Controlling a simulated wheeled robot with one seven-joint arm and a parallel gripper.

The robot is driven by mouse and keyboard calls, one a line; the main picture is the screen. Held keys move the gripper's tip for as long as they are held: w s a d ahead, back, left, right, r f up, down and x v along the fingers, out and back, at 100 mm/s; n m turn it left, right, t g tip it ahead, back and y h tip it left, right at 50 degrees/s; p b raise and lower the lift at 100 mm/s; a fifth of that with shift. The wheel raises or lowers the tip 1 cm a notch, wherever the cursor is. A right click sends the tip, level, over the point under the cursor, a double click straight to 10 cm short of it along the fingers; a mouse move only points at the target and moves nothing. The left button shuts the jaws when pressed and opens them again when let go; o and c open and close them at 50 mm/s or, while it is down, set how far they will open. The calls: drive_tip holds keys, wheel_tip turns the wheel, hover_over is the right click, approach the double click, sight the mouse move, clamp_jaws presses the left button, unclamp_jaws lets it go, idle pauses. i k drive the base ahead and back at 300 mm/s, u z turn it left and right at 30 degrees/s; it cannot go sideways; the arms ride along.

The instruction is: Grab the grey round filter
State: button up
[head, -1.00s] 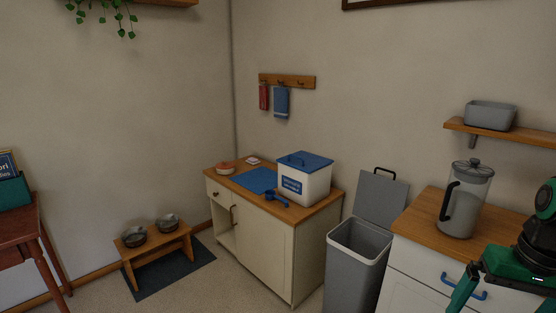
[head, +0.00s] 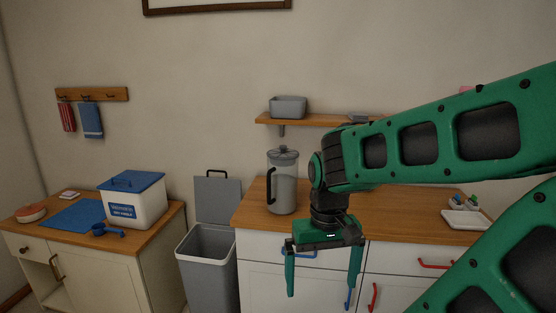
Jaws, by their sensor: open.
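I cannot make out a grey round filter for certain in the head view. A tall grey pitcher (head: 283,190) with a round grey lid and a black handle stands upright on the wooden counter, left of my arm. My gripper (head: 320,299) is open and empty, with its fingers pointing down in front of the counter's white drawers. It appears lower than the pitcher and to its right in the picture, apart from it. My arm hides part of the counter and shelf behind it.
A wooden shelf (head: 264,119) holds a grey bin (head: 288,106) and a small grey item (head: 358,118). A grey trash can (head: 206,262) stands open, left of the counter. A white tray (head: 466,220) lies at right. A white box (head: 137,205) sits on the left cabinet.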

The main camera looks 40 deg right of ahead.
sight(283, 153)
drive_tip(key=i, duration=0.55)
drive_tip(key=z, duration=2.1)
